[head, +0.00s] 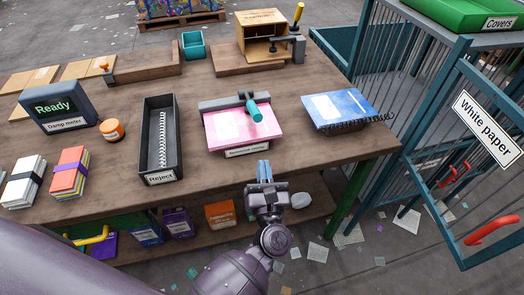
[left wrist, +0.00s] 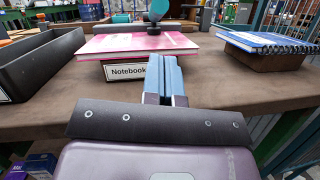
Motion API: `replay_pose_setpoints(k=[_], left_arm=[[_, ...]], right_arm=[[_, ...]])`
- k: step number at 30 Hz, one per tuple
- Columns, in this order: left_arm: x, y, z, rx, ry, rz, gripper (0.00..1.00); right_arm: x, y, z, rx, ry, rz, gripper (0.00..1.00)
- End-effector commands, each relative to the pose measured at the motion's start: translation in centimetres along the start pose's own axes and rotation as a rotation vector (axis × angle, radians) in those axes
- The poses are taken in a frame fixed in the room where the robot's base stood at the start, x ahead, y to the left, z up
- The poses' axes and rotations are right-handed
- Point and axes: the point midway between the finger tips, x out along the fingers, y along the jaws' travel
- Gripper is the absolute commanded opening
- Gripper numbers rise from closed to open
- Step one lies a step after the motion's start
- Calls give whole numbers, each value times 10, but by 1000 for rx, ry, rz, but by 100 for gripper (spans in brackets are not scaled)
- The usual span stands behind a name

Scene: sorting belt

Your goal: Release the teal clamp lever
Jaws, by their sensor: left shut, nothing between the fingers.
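The teal clamp lever (head: 254,110) sits on a dark clamp bar (head: 226,103) across the back of a pink notebook (head: 238,130). The lever leans toward the front, over the notebook. In the left wrist view the lever (left wrist: 157,9) shows at the top edge, partly cut off. The notebook rests on a labelled holder (head: 247,151); its label is partly hidden in the left wrist view by my fingers. My left gripper (head: 264,168) is shut and empty, in front of the notebook and apart from the lever. My right gripper is in neither view.
A black Reject tray (head: 146,140) stands left of the notebook, and a blue spiral notebook (head: 338,107) lies to its right. A Damp meter (head: 58,106) reads Ready. A wooden box (head: 256,45) stands behind. The White paper cage (head: 420,130) is at the right.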

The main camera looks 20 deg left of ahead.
Motion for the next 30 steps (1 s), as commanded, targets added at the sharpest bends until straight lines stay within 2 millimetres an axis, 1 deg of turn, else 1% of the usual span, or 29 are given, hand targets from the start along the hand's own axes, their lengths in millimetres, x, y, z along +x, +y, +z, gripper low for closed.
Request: replay_pose_setpoints(k=[8,12,15,21,30], left_arm=[[45,0,3,-1,-5,2,0],[66,0,2,1,-4,1,0],[78,0,2,2,-3,0,0],[91,0,1,2,-1,0,0],[92,0,0,2,0,0,0]], right_arm=[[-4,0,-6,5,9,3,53],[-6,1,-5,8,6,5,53],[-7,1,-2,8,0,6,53],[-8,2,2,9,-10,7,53],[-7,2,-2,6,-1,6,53]])
